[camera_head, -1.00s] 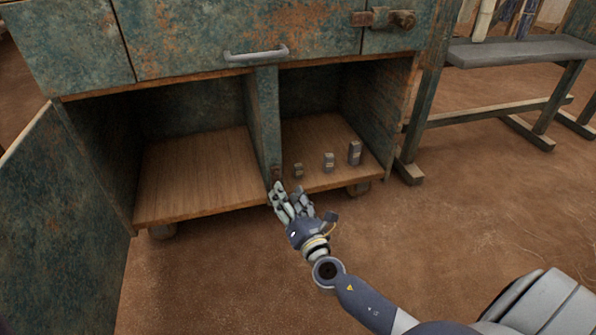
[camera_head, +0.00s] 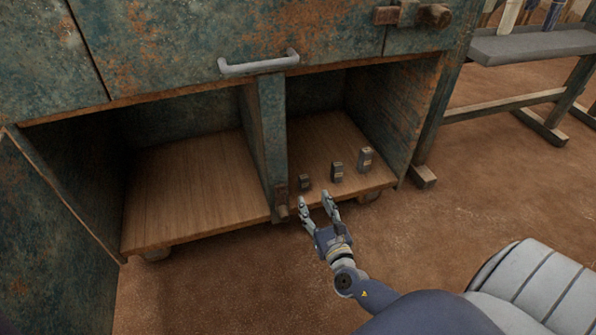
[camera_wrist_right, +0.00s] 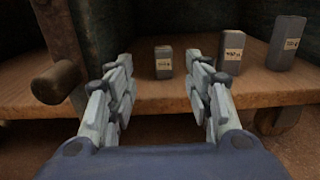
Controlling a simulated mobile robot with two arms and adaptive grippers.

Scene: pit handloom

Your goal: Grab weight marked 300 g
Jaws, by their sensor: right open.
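Three grey block weights stand upright in a row on the wooden floor of the right compartment, rising in size from left to right. The smallest (camera_head: 305,182) is at the left, the middle one (camera_head: 337,172) beside it, the largest (camera_head: 365,159) at the right. Each has a pale label in the right wrist view, too blurred to read surely. My right gripper (camera_head: 314,203) is open and empty just outside the compartment's front edge. In the right wrist view the smallest weight (camera_wrist_right: 163,63) shows between its fingers, beyond the tips; the middle (camera_wrist_right: 230,51) and largest (camera_wrist_right: 286,44) are to the right.
A divider post (camera_head: 272,140) with a rusty knob stands just left of my right gripper; the knob (camera_wrist_right: 56,83) is close in the wrist view. The left compartment floor (camera_head: 195,190) is bare. An open door (camera_head: 45,235) stands at left, a bench (camera_head: 535,46) at right.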

